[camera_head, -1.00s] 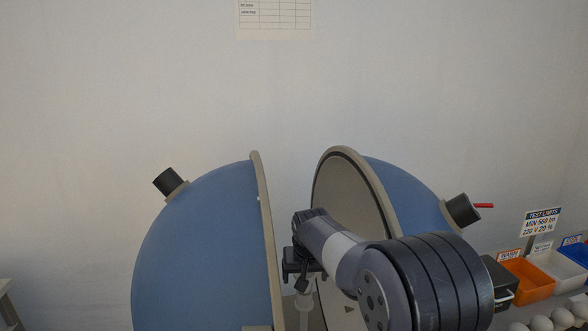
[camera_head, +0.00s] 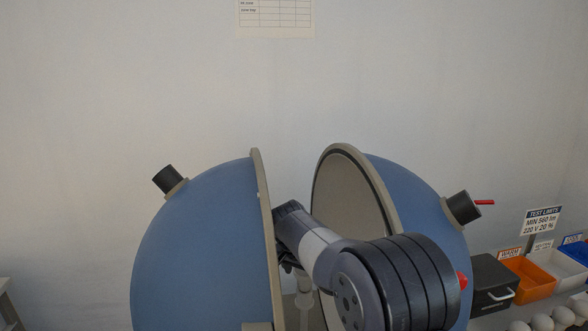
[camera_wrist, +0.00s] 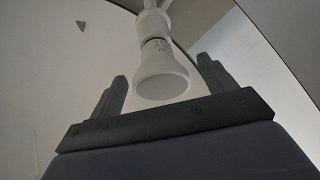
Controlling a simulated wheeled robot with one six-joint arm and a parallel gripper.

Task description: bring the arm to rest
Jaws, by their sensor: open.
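My gripper (camera_wrist: 162,84) is open in the wrist view, its two dark fingers apart. A white bulb (camera_wrist: 163,84) with printed marks on its neck shows between and beyond the fingers, its wide round end towards me. Its other end meets a pale stem (camera_wrist: 154,20). I cannot tell how far the bulb is from the fingers; neither finger visibly touches it. In the head view my arm reaches between the two halves of an open blue sphere, the left half (camera_head: 205,250) and the right half (camera_head: 405,190). The gripper there is mostly hidden by the arm and the left half's rim.
The two rims stand close on both sides of my arm. At the right are a black box (camera_head: 492,275) with a handle, an orange bin (camera_head: 528,280), a white bin (camera_head: 562,268), a test limits sign (camera_head: 541,221) and several white bulbs (camera_head: 541,324).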

